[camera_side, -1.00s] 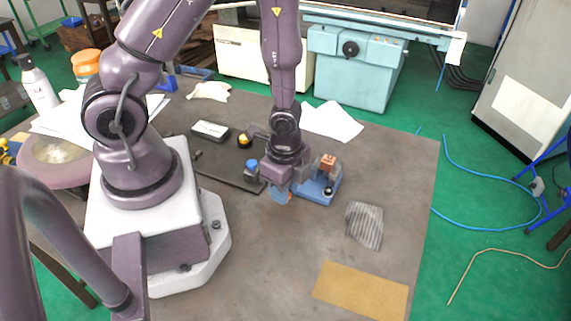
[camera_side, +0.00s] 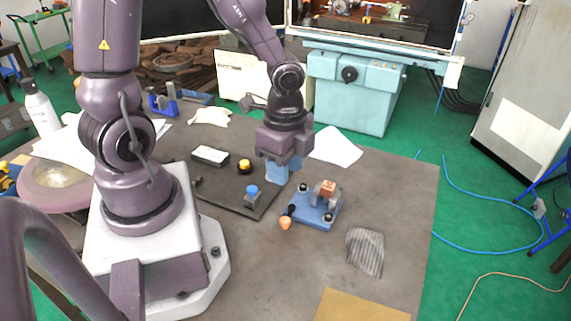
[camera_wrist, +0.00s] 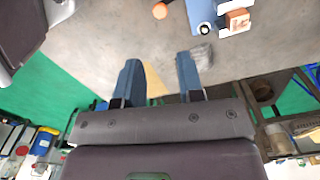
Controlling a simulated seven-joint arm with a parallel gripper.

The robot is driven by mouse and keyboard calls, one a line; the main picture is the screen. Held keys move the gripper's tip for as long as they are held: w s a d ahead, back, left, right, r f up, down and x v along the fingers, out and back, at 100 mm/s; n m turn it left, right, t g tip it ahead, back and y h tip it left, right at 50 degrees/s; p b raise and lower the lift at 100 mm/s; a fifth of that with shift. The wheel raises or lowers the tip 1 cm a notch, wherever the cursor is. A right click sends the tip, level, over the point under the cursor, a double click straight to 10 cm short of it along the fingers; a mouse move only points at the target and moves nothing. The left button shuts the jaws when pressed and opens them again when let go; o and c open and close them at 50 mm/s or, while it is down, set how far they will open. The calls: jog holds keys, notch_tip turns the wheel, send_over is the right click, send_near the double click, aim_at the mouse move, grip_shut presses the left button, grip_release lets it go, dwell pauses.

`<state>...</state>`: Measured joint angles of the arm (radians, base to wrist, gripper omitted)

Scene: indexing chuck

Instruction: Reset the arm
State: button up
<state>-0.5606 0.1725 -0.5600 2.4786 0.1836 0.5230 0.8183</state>
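My gripper (camera_side: 283,172) hangs above the table, just behind and left of the blue fixture, with its pale blue fingers pointing down. In the wrist view my gripper (camera_wrist: 160,78) has its two blue fingers apart with nothing between them. The blue fixture (camera_side: 308,212) sits on the table and carries a copper-coloured block (camera_side: 327,187), black round knobs and a lever with an orange tip (camera_side: 285,223). In the wrist view the copper-coloured block (camera_wrist: 237,20) and the orange tip (camera_wrist: 160,11) show at the top edge.
A dark plate (camera_side: 225,190) left of the fixture bears a blue button (camera_side: 252,190), a yellow button (camera_side: 244,166) and a pale box (camera_side: 210,156). A ribbed grey cloth (camera_side: 365,250) and a tan sheet (camera_side: 360,307) lie toward the front. White paper (camera_side: 335,147) lies behind.

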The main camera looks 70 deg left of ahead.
jog(key=s+r+n+t, duration=0.2)
jog(key=r+n, duration=0.3)
jog(key=r, duration=0.4)
jog(key=s+r+n+t, duration=0.2)
jog(key=r+n, duration=0.4)
jog(key=r, duration=0.3)
jog(key=shift+s+d+r+t, duration=0.3)
jog(key=shift+s+r+t, duration=0.05)
jog(key=shift+t, duration=0.45)
